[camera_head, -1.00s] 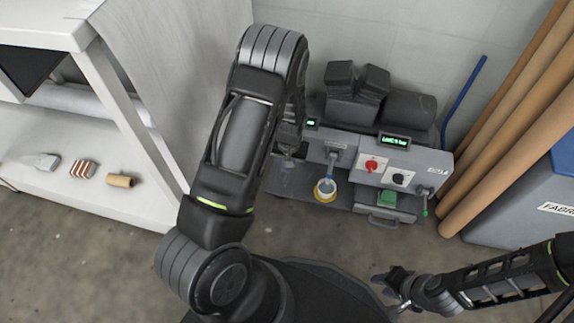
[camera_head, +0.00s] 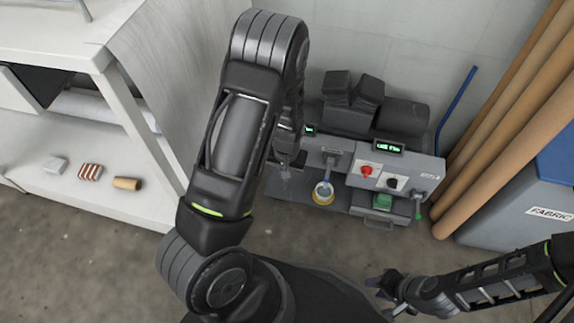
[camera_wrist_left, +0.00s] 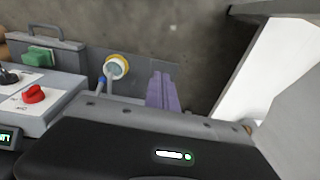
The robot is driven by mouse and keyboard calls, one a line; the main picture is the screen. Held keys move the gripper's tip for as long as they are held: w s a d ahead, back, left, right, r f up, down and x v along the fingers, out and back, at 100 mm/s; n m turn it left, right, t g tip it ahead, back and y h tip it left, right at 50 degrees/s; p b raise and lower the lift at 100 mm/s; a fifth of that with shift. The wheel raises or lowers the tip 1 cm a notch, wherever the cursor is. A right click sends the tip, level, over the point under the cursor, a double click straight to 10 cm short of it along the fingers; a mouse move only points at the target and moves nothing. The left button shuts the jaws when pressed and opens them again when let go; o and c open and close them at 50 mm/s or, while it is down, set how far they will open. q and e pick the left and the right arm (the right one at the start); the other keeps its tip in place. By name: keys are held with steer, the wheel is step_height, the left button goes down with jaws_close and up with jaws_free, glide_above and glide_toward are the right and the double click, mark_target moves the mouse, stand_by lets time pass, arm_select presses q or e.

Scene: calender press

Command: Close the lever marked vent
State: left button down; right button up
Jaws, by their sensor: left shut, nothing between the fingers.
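A grey press machine (camera_head: 420,169) stands against the wall. A second lever with a green tip (camera_head: 418,215) hangs at the machine's right end. I cannot read which lever is marked vent. My left gripper (camera_head: 284,172) is left of the blue-grip lever, partly hidden by my arm; its shut, empty fingers (camera_wrist_left: 162,92) stand beside the cup in the wrist view. My right gripper (camera_head: 379,286) is far from the machine.
The panel carries a red knob (camera_head: 366,170), a black knob (camera_head: 391,183) and a green button (camera_head: 382,201). Brown rolls (camera_head: 500,115) and a blue-grey fabric bin (camera_head: 535,190) stand at right. A white shelf (camera_head: 110,205) stands at left. The floor in front is partly clear.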

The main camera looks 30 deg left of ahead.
arm_select(q)
steer(key=s+r, duration=0.1)
steer(key=s+d+r, duration=0.1)
steer(key=shift+s+p, duration=0.3)
stand_by(0.4)
steer(key=s+d+f+m+h, duration=0.1)
steer(key=s+d+h, duration=0.1)
steer(key=s+d, duration=0.35)
steer(key=s+d+f+h, duration=0.1)
steer(key=s+d+f, duration=0.15)
steer(key=d, duration=0.65)
steer(key=s+d+m+h, duration=0.15)
steer(key=s+d, duration=0.25)
steer(key=d, duration=0.4)
step_height(320, 180, up, 23)
steer(key=p, duration=2.3)
steer(key=shift+s+f, duration=0.15)
steer(key=shift+f, duration=0.05)
steer(key=shift+a+n+h, duration=0.1)
steer(key=shift+n+h, duration=0.15)
